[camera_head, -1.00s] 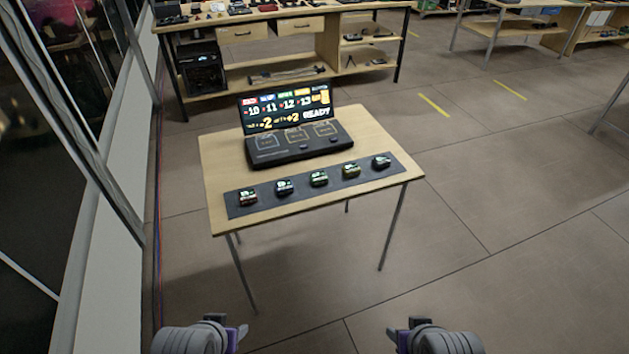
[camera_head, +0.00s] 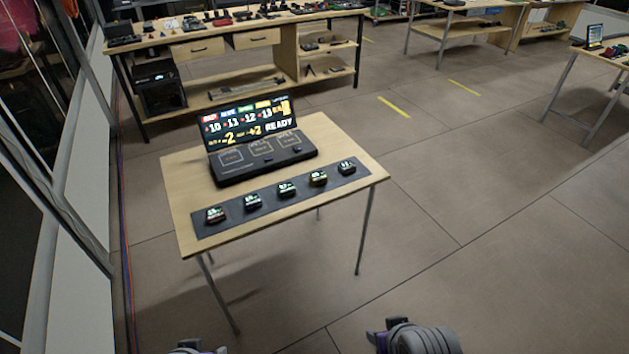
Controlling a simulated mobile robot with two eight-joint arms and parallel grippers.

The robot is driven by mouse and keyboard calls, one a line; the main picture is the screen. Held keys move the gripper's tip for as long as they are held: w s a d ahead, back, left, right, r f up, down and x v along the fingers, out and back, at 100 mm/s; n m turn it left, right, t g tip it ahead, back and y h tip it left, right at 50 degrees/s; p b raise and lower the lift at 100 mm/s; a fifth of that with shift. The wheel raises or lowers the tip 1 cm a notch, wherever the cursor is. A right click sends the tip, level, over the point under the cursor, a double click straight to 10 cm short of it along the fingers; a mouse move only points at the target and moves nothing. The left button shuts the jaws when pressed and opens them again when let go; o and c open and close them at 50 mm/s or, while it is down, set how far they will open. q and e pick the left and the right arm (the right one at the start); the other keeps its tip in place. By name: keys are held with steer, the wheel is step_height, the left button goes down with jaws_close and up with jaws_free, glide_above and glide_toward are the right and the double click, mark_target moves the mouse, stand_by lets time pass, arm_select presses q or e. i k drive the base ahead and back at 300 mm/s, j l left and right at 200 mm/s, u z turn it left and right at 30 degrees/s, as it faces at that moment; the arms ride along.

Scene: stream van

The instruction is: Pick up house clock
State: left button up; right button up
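Several small dark devices with lit displays stand in a row on a dark mat (camera_head: 330,182) along the front of a small wooden table. They include a leftmost one (camera_head: 215,214), a middle one (camera_head: 287,188) and a rightmost one (camera_head: 347,167). I cannot tell which, if any, is the house clock. Behind them stands a black console (camera_head: 262,165) with a lit screen (camera_head: 247,122) reading READY. My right gripper (camera_head: 376,336) shows at the bottom edge, apart from the table. My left gripper (camera_head: 196,349) is mostly cut off at the bottom. Their finger openings cannot be made out.
The small wooden table (camera_head: 180,185) has thin metal legs. A long workbench (camera_head: 330,20) with drawers, shelves and many small items stands behind it. Another table (camera_head: 600,52) with a small screen is at the far right. Glass panels line the left. Floor right of the small table is clear.

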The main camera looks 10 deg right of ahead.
mark_target(347, 167)
steer(key=i+l+u, duration=0.25)
steer(key=i+l, duration=0.2)
steer(key=l, duration=0.2)
steer(key=i+l+u, duration=0.25)
steer(key=i+l, duration=0.15)
steer(key=l, duration=0.3)
steer(key=i+l+u, duration=0.15)
steer(key=l, duration=0.2)
